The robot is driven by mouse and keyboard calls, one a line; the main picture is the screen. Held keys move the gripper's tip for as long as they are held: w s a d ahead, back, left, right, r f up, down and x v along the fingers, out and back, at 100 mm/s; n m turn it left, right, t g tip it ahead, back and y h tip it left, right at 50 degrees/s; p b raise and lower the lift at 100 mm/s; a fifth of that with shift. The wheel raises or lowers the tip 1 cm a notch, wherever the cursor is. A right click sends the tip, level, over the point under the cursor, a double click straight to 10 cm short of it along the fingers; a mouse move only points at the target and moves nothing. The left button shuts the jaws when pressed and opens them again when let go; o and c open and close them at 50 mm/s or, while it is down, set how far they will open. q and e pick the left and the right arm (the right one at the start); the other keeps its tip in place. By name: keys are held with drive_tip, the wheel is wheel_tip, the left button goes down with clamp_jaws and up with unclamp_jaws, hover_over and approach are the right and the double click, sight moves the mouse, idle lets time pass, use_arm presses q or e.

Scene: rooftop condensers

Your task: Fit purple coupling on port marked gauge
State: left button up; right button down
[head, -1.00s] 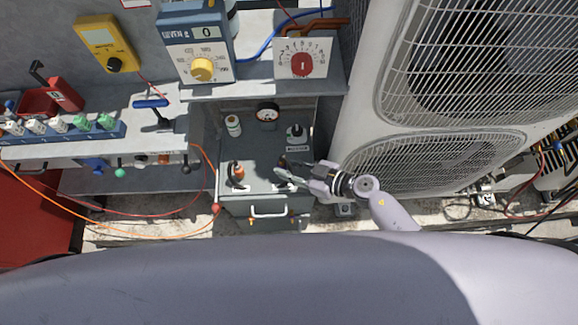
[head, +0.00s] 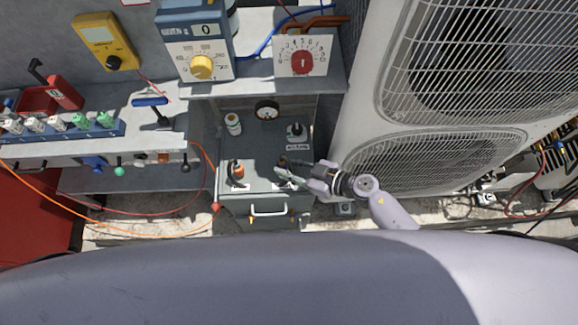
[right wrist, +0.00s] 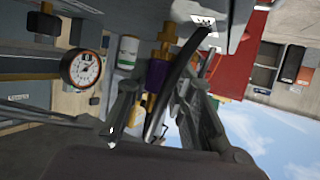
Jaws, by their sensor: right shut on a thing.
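My right gripper (head: 284,171) is over the grey bench unit and appears small in the head view. In the right wrist view its fingers (right wrist: 157,92) are shut on the purple coupling (right wrist: 155,75), which has brass parts above and below it. A black hose (right wrist: 182,65) crosses in front of the coupling and hides part of it. The round gauge (right wrist: 83,68) with a white face stands left of the fingers in the wrist view, and at the back of the bench unit (head: 266,110) in the head view. I cannot read which port is marked gauge. My left gripper is not in view.
A white bottle (head: 233,124) and a black-topped fitting with a label (head: 296,131) stand on the unit. An orange-banded fitting (head: 237,171) is left of my gripper. Large condensers (head: 430,160) stand close on the right. Cables hang at the left.

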drive_tip(key=shift+f, duration=0.5)
idle(0.6)
drive_tip(key=c, duration=1.3)
unclamp_jaws()
wheel_tip(320, 180, up, 8)
drive_tip(key=p, duration=0.9)
drive_tip(key=shift+f, duration=0.2)
drive_tip(key=shift+f, duration=0.1)
